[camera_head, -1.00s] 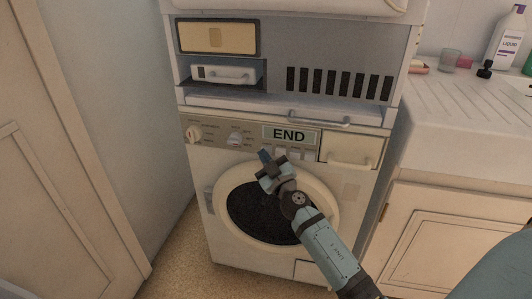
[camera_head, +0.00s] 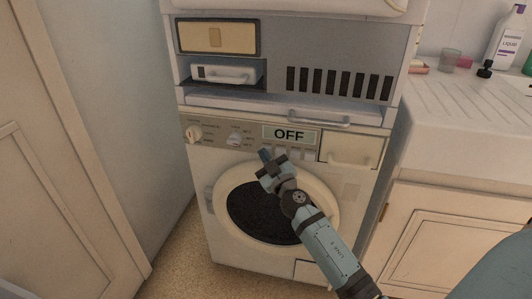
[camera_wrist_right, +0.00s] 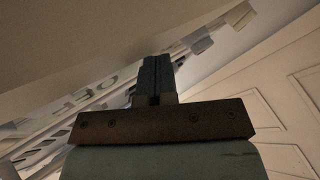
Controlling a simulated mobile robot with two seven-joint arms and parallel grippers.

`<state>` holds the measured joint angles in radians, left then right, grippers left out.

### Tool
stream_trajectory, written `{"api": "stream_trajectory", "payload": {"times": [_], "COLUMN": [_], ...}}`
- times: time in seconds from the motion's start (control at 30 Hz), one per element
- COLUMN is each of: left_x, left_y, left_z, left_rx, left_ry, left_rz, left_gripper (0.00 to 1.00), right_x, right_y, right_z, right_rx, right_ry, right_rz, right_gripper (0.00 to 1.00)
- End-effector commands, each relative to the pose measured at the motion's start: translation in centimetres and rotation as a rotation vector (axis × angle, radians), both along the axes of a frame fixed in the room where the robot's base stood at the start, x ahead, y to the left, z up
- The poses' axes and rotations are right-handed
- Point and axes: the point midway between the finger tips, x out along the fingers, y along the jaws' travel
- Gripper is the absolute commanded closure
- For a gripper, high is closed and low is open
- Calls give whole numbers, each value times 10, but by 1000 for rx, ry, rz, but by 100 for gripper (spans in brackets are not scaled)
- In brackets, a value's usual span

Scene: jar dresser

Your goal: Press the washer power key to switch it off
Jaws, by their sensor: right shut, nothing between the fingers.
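The washer (camera_head: 345,190) stands in the middle of the head view with its round door (camera_head: 258,212) shut. Its display (camera_head: 289,135) reads "OFF". A row of small light keys (camera_head: 296,154) sits below the display. My right gripper (camera_head: 265,153) is shut and empty. Its fingertips are at the left end of the key row and hide the key there; I cannot tell whether they touch it. In the right wrist view the shut fingers (camera_wrist_right: 155,78) point toward the washer panel. My left gripper is not in view.
Two knobs, one far left (camera_head: 194,134) and one nearer the display (camera_head: 236,139), sit on the panel. A drawer (camera_head: 351,151) is at its right. A dryer-like unit (camera_head: 330,60) stands above. A counter (camera_head: 470,125) with bottles is on the right, a wooden door (camera_head: 60,150) on the left.

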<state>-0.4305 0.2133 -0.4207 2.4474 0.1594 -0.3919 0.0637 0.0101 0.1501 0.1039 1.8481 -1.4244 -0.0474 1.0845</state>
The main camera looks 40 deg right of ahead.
Motion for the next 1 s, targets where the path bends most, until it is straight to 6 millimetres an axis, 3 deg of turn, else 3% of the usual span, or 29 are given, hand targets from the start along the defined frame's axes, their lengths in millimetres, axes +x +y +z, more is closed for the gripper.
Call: {"api": "stream_trajectory", "payload": {"times": [0.47,1.0], "left_x": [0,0], "left_y": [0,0], "left_z": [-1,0], "left_rx": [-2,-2], "left_ry": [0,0], "left_rz": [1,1], "left_gripper": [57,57], "right_x": [4,-4], "right_y": [-7,3], "right_z": [2,1], "right_rx": [-4,-2], "right_ry": [-3,-2], "right_rz": [-5,-3], "right_gripper": [100,100]}}
